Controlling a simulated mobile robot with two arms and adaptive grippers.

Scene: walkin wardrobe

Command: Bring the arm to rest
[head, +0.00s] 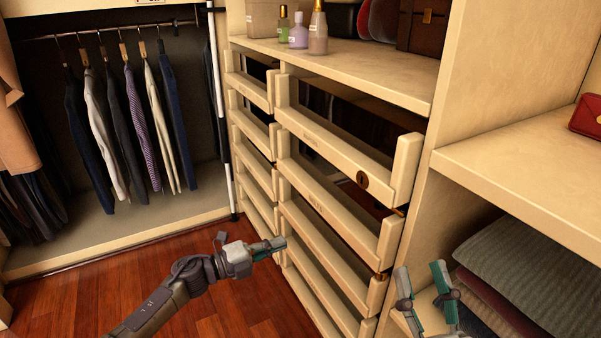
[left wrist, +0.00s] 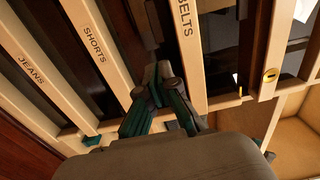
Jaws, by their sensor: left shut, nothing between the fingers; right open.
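My left arm reaches in from the lower left in the head view. Its gripper (head: 272,247) is shut and empty, held above the wooden floor beside the left edge of the larger drawer stack. In the left wrist view the same gripper (left wrist: 163,72) has its fingers together, close to the drawer front marked BELTS (left wrist: 187,50), with nothing between them. Whether it touches the drawer cannot be told. My right gripper (head: 427,285) is open and empty at the lower right, in front of the shelf with folded clothes.
The wide drawers (head: 335,152) stand in the middle, with a narrower column (head: 252,130) to their left. Bottles (head: 299,32) stand on the top shelf (head: 370,68). Folded clothes (head: 530,270) lie at right. Clothes hang at left (head: 137,120). The wooden floor (head: 75,290) at lower left is clear.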

